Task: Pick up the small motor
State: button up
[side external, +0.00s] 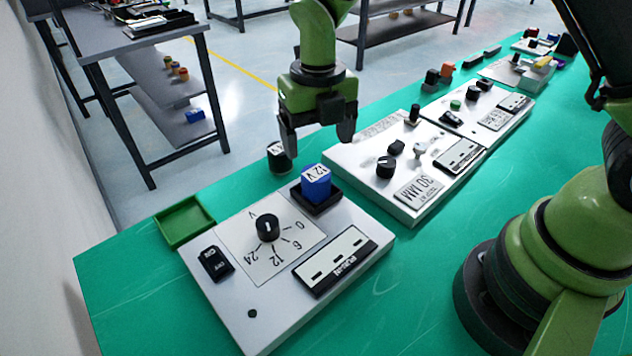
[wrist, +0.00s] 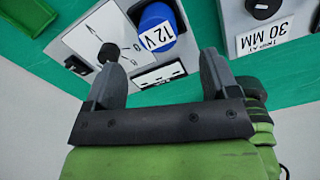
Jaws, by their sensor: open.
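A blue block-like part labelled 12 V (side external: 316,184) sits upright in a black socket (side external: 330,203) at the back right corner of the near white control box; it also shows in the wrist view (wrist: 156,38). A small black cylinder with a white labelled top (side external: 279,160) stands on the green table just behind that box. I cannot tell for certain which of these is the small motor. My gripper (side external: 318,143) is open and empty, pointing down above and behind the blue part, apart from it. Its two fingers (wrist: 162,66) are spread in the wrist view.
The near control box (side external: 222,297) carries a dial knob (side external: 267,228), a switch (side external: 216,263) and a display (side external: 335,262). A green tray (side external: 184,221) lies at its left. A second box marked 30 MM (side external: 419,190) stands to the right. Green table (side external: 120,290) is clear at front left.

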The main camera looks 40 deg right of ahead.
aim_at(315, 172)
notch_tip(315, 172, down, 8)
jog(key=shift+a+f, duration=0.1)
jog(key=shift+a, duration=0.05)
dwell(0.3)
jog(key=shift+c, duration=0.4)
jog(key=c, duration=1.1)
jog(key=shift+c, duration=0.2)
jog(key=shift+r, duration=0.2)
